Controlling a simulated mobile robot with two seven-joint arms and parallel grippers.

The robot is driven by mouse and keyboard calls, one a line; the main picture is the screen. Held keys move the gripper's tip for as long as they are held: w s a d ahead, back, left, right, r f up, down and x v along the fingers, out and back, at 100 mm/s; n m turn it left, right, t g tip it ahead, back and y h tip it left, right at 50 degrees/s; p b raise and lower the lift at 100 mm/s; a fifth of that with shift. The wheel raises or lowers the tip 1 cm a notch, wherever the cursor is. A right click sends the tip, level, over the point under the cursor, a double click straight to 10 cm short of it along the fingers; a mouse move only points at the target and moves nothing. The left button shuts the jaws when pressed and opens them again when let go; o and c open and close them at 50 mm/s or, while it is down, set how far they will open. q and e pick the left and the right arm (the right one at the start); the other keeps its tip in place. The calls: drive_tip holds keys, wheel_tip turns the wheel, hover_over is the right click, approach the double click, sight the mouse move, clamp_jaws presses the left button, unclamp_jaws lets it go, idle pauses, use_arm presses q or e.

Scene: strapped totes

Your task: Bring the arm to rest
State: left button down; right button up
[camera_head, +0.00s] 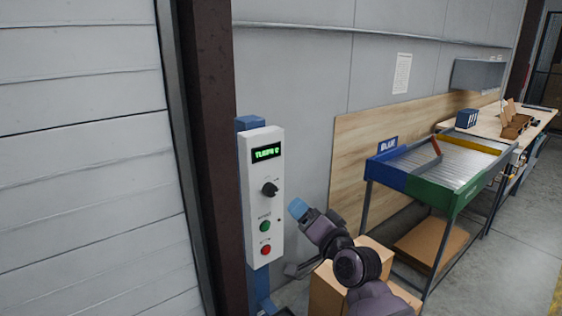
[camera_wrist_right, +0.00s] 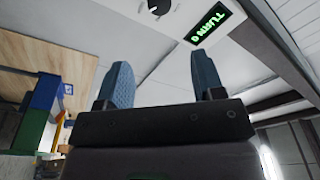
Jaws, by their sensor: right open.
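My right gripper (camera_head: 298,208) reaches in from the lower right in the head view, its blue fingertips just right of a white control panel (camera_head: 262,225). In the right wrist view the two blue fingers of my right gripper (camera_wrist_right: 163,88) stand apart with nothing between them. The panel carries a lit green display (camera_head: 266,152), a black knob (camera_head: 270,188), a green button (camera_head: 265,226) and a red button (camera_head: 265,250). The display (camera_wrist_right: 209,22) and knob (camera_wrist_right: 158,6) also show in the wrist view, beyond the fingers. My left gripper is not in view.
A dark post (camera_head: 212,130) and a white slatted door (camera_head: 80,160) stand left of the panel. Cardboard boxes (camera_head: 325,290) sit below my right arm. A blue and green sorting table (camera_head: 425,190) and a wooden workbench (camera_head: 535,118) stand along the wall to the right.

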drive_tip(key=s+d+f+n+h, duration=0.25)
drive_tip(key=s+d+f, duration=0.25)
drive_tip(key=d+f, duration=0.3)
drive_tip(key=s+d+f+n+h, duration=0.2)
drive_tip(key=s+d+f+h, duration=0.3)
drive_tip(key=f, duration=0.5)
use_arm(q)
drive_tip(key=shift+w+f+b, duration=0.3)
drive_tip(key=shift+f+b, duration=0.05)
drive_tip(key=shift+b, duration=0.55)
use_arm(e)
drive_tip(key=s+d+f+g+h, duration=0.1)
drive_tip(key=s+d+f, duration=0.3)
drive_tip(key=s+f, duration=0.4)
drive_tip(key=s+d+f+g+h, duration=0.1)
drive_tip(key=s+d+f+g, duration=0.3)
drive_tip(key=s+f, duration=0.4)
drive_tip(key=s, duration=0.5)
drive_tip(key=shift+s, duration=0.3)
